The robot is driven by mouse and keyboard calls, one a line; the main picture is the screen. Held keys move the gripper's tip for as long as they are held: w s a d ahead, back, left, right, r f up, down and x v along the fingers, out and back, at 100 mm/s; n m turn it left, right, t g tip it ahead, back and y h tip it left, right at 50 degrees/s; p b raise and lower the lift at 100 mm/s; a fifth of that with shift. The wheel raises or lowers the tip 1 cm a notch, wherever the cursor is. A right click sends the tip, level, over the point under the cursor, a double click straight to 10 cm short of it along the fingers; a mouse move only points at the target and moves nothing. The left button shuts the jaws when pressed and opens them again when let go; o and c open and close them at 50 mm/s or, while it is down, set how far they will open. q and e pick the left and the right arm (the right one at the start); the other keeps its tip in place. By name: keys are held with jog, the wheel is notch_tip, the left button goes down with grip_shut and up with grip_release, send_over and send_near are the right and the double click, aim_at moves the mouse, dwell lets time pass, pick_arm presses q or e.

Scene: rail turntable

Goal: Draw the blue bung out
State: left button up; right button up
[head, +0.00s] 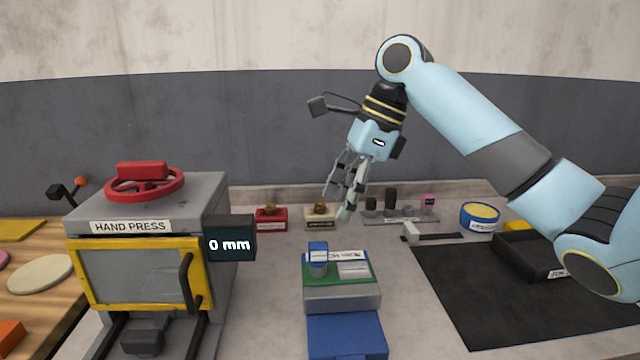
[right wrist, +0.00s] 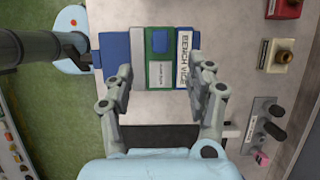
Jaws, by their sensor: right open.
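The blue bung (head: 318,247) stands upright at the left of the green top of the bench vice (head: 342,297). A grey-blue round part shows just under its blue top; how deep it sits cannot be seen. It also shows as a blue patch in the right wrist view (right wrist: 159,42), between my fingers. My right gripper (head: 337,203) is open and empty, pointing down, above and apart from the bung. In the right wrist view the right gripper's fingers (right wrist: 160,68) are spread to either side of the vice. My left gripper is not in view.
The hand press (head: 150,225) with its red wheel and a 0 mm display (head: 231,240) stands left of the vice. Red (head: 271,219) and cream (head: 321,218) boxes with knobs stand behind. A black mat (head: 500,300) and black tray (head: 530,257) lie right.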

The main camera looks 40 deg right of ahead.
aim_at(320, 244)
jog(key=shift+m, duration=0.3)
jog(key=x, duration=0.9)
jog(key=shift+b, duration=0.35)
jog(key=shift+w+a+f, duration=0.15)
jog(key=shift+f, duration=0.4)
jog(key=c, duration=0.3)
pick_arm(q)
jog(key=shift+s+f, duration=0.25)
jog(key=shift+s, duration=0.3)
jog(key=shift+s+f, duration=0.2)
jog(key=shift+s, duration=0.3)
pick_arm(e)
grip_shut()
